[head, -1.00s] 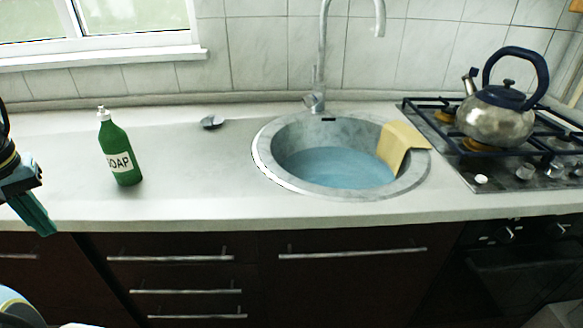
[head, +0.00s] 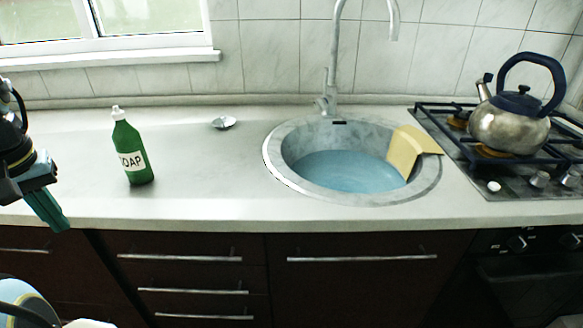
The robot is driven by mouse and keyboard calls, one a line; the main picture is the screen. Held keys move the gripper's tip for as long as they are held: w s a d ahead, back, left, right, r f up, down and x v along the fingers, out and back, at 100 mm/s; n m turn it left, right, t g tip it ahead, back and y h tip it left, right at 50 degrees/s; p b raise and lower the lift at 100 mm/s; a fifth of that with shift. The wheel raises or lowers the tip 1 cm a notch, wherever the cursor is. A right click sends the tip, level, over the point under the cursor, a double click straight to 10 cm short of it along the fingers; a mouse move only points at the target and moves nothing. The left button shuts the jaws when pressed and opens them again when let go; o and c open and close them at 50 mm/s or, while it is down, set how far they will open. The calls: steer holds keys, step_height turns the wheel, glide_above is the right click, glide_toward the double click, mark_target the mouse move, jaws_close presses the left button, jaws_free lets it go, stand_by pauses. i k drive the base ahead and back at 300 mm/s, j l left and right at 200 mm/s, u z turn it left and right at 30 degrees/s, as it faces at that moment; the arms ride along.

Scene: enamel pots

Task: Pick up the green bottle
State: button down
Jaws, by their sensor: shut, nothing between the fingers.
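The green bottle (head: 133,151) has a white cap and a white label reading SOAP. It stands upright on the counter, left of the sink, in the head view. My gripper (head: 60,224) is at the left edge of the picture, pointing down and to the right. Its teal fingers are shut with nothing between them. It is left of the bottle, apart from it, and appears near the counter's front edge.
A round sink (head: 275,160) with water and a yellow cloth (head: 404,150) on its rim lies right of the bottle. A small metal dish (head: 223,123) sits between them. A kettle (head: 508,128) stands on the stove (head: 520,185). The counter (head: 205,170) around the bottle is clear.

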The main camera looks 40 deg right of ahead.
mark_target(128, 141)
steer(key=i+j+z, duration=0.2)
steer(key=j, duration=0.2)
steer(key=j+z, duration=0.15)
steer(key=j, duration=0.25)
steer(key=j+z, duration=0.2)
steer(key=j, duration=0.2)
steer(key=i+j+z, duration=0.2)
steer(key=j, duration=0.25)
steer(key=j+z, duration=0.15)
steer(key=j, duration=0.35)
steer(key=i+j+z, duration=0.2)
steer(key=j, duration=0.3)
steer(key=i, duration=0.2)
